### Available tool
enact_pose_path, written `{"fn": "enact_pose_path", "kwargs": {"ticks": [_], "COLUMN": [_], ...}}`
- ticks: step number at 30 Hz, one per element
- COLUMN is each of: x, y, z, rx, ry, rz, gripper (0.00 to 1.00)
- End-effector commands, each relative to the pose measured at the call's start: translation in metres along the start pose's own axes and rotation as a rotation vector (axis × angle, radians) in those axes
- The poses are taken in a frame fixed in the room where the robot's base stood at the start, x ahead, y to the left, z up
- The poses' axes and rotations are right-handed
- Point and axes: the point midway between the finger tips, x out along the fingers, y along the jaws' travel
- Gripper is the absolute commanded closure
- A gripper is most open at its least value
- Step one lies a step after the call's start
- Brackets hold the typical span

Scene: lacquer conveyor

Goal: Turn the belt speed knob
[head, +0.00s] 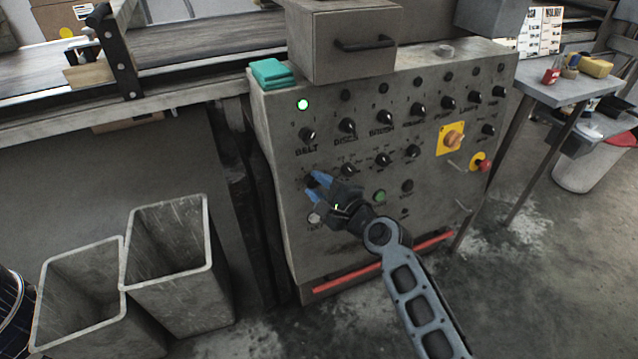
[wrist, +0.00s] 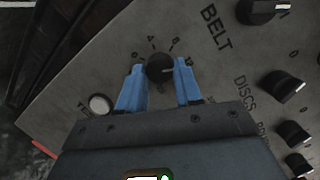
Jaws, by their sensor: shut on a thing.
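The belt speed knob (wrist: 160,68) is a small black round knob on the grey panel, below the BELT label, with a ring of number marks around it. My gripper (wrist: 160,86) has its two blue fingers on either side of the knob and is shut on it. In the head view my gripper (head: 318,180) is at the left of the panel's second knob row, and its fingers mostly hide the knob. A faint light mark shows on the knob's face; its exact setting is too small to read.
The black BELT switch (head: 307,135) sits just above, with a lit green lamp (head: 302,104) over it. A pale TEST button (wrist: 100,104) is close to my left finger. Other knobs line the panel (head: 275,125) to the right. Two grey bins (head: 165,265) stand at left.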

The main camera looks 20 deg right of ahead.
Motion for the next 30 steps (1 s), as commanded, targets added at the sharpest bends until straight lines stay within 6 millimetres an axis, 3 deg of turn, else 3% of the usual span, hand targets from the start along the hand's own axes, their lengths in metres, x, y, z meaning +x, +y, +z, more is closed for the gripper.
{"fn": "enact_pose_path", "kwargs": {"ticks": [30], "x": [-0.0002], "y": [-0.0042], "z": [0.0056], "rx": [-0.946], "ry": [0.057], "rz": [0.198], "gripper": [0.96]}}
